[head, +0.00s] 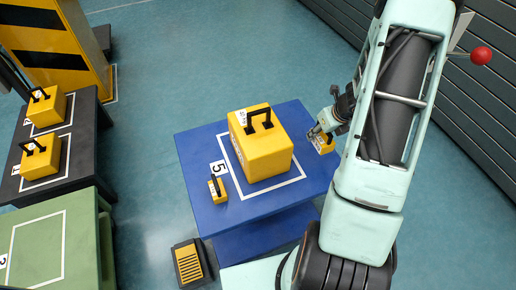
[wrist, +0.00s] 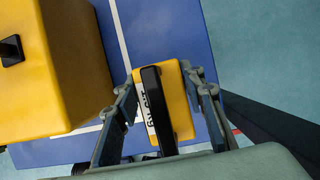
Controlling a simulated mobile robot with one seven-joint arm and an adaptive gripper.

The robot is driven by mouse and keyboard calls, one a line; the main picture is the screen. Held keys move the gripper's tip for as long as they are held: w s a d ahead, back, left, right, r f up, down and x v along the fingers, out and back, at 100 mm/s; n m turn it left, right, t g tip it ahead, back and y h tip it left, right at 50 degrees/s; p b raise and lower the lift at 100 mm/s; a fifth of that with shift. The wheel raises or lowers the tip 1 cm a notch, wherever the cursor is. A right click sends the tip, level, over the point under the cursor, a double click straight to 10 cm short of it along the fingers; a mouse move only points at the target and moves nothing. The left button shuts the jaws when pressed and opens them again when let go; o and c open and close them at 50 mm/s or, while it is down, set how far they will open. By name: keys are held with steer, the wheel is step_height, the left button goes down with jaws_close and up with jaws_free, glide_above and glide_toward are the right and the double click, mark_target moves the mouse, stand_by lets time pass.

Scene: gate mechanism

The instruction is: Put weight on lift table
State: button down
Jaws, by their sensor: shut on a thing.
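My gripper (head: 318,132) is shut on a small yellow weight (head: 325,146) with a black handle, at the right edge of the blue table (head: 193,150). In the wrist view the gripper (wrist: 163,98) has a finger on each side of the small weight (wrist: 179,100), and a white label shows beside its handle. A large yellow weight (head: 262,158) stands inside the white outline on the blue table, left of my gripper. Another small yellow weight (head: 218,189) stands near the number 5. I cannot tell which table is the lift table.
A black table (head: 85,130) at the left bears two yellow weights (head: 46,107) (head: 40,157). A green table (head: 38,240) with an empty white outline stands at the lower left. A yellow pedal-like box (head: 189,264) is on the floor. A red knob (head: 481,56) is at the right wall.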

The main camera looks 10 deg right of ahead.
mark_target(330, 138)
steer(key=shift+w, duration=0.2)
steer(key=shift+f+b, duration=3.15)
steer(key=shift+f, duration=1.8)
steer(key=c, duration=1.3)
jaws_free()
steer(key=shift+s+f, duration=0.1)
steer(key=shift+o, duration=0.2)
steer(key=p+v, duration=0.5)
steer(key=v, duration=0.7)
